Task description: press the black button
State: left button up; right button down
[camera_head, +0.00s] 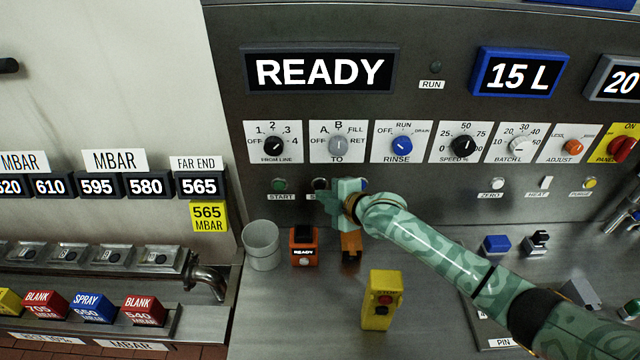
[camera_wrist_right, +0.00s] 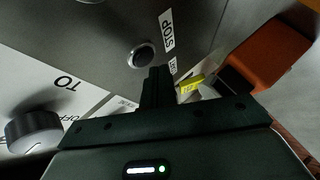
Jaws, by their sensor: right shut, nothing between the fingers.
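The black button (camera_head: 320,183) is on the grey panel, just right of the green START button. In the right wrist view the button (camera_wrist_right: 142,55) is a dark round cap in a metal ring, beside a STOP label (camera_wrist_right: 167,30). My right gripper (camera_wrist_right: 158,72) is shut and empty, its fingertips just beside the button's lower right edge. I cannot tell whether they touch it. My left gripper is not in view.
The green START button (camera_head: 279,184) is close by on the left. White dial plates (camera_head: 272,158) run above. On the counter below stand a grey cup (camera_head: 261,246), an orange READY box (camera_head: 304,247) and a yellow box with buttons (camera_head: 382,300).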

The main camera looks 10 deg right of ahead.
jog(key=s+p, duration=0.2)
jog(key=s+a+p, duration=0.1)
jog(key=s+p, duration=0.1)
jog(key=s, duration=0.1)
dwell(0.5)
dwell(1.1)
